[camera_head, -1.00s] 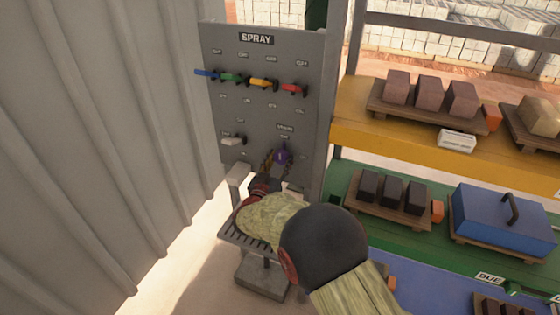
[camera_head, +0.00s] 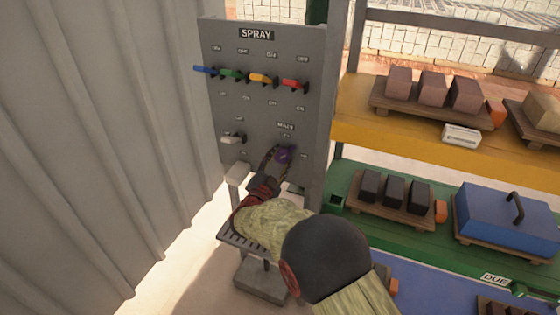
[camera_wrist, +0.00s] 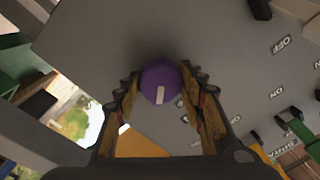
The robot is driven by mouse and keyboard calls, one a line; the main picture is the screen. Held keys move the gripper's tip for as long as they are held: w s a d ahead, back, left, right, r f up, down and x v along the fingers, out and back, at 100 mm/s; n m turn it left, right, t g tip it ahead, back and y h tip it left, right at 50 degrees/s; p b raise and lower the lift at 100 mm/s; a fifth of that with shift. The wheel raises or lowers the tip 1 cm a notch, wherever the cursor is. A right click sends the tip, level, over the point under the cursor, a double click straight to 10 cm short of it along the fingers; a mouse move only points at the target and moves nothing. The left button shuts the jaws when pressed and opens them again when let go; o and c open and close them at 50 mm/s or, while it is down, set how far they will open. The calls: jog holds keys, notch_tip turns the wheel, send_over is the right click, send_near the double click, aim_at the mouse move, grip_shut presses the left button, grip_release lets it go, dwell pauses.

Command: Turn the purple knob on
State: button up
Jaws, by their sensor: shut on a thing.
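The purple knob (camera_head: 283,155) is on the lower right of the grey SPRAY panel (camera_head: 220,110), under a small label plate. In the wrist view the round purple knob (camera_wrist: 158,80) is between my two fingers, and its white mark points toward the bottom of the picture. My gripper (camera_head: 276,158) is at the panel, shut on the knob, with a finger on each side; it also shows in the wrist view (camera_wrist: 160,92). The ON and OFF lettering beside the knob is too small or hidden to read in the head view.
Blue (camera_head: 205,70), green (camera_head: 231,75), yellow (camera_head: 262,80) and red (camera_head: 294,84) levers cross the panel above. A white lever (camera_head: 232,139) is left of the knob. A shelf rack (camera_head: 350,125) with blocks stands at right. A corrugated wall (camera_head: 100,150) is at left.

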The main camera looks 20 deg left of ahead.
jog(key=m, duration=0.4)
jog(key=shift+f+m, duration=0.1)
jog(key=shift+m, duration=0.3)
jog(key=shift+m+h, duration=0.4)
jog(key=shift+m, duration=1.7)
jog(key=o, duration=1.2)
jog(key=shift+a, duration=0.1)
jog(key=shift+s, duration=0.1)
jog(key=s, duration=0.7)
jog(key=s+a, duration=0.1)
jog(key=s, duration=0.3)
jog(key=shift+s+f, duration=0.35)
jog(key=shift+f, duration=0.05)
